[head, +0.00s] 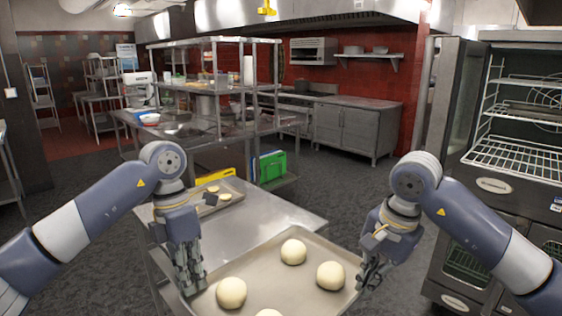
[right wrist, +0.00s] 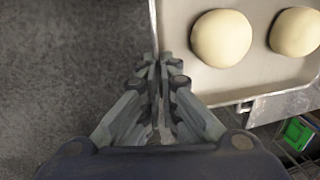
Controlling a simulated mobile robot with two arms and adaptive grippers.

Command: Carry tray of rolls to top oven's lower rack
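The tray of rolls (head: 270,283) is a light metal baking tray with several pale round rolls (head: 293,251) on it, low in the head view. My left gripper (head: 192,284) is at its left rim with the fingers close together. My right gripper (head: 366,283) is at its right rim. In the right wrist view, the fingers of my right gripper (right wrist: 160,72) are nearly together, with the tray's rim (right wrist: 156,25) running between them. The top oven at right stands open. Its lower rack (head: 515,158) is empty, below a higher wire rack (head: 530,112).
The tray is over the front of a steel table (head: 262,215); I cannot tell whether it touches it. A second tray (head: 222,205) with small rolls lies further back. The open oven door (head: 458,95) stands left of the oven opening. Grey floor is clear between table and oven.

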